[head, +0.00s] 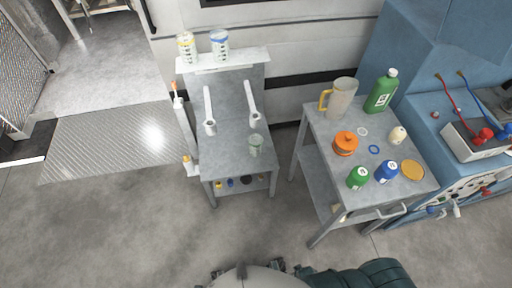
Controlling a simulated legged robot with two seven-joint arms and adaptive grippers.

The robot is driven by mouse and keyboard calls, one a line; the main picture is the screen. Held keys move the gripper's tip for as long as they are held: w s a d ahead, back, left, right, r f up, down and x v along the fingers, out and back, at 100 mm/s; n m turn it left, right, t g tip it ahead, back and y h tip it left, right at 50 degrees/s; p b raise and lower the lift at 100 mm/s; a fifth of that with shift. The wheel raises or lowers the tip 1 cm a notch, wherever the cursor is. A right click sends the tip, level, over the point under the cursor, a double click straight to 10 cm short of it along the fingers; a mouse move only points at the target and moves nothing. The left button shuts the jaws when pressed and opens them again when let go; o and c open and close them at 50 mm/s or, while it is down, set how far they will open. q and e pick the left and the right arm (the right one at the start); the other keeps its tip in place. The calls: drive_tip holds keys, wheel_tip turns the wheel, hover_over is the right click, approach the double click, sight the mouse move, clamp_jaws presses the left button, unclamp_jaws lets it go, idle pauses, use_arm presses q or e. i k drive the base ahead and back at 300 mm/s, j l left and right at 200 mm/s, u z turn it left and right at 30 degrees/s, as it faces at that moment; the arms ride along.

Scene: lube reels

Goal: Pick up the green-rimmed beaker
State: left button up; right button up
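The green-rimmed beaker (255,144) stands upright on the grey metal table (232,165), near its front right corner. It is small, clear and pale green, with dark markings on its side. Nothing holds or touches it from above. I cannot make out either gripper in the head view; only parts of my own body show along the bottom edge.
Two white funnel-like holders (209,125) rise behind the beaker. A yellow-rimmed beaker (187,49) and a blue-rimmed one (220,46) stand on a white shelf (238,61). A right-hand cart (335,128) holds a jug (342,98) and several bottles. The floor in front is clear.

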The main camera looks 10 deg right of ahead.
sight(255, 140)
drive_tip(key=i, duration=0.4)
drive_tip(key=i+z, duration=0.35)
drive_tip(key=z, duration=0.15)
drive_tip(key=i+j+z, duration=0.2)
drive_tip(key=i+z, duration=0.15)
drive_tip(key=z, duration=0.15)
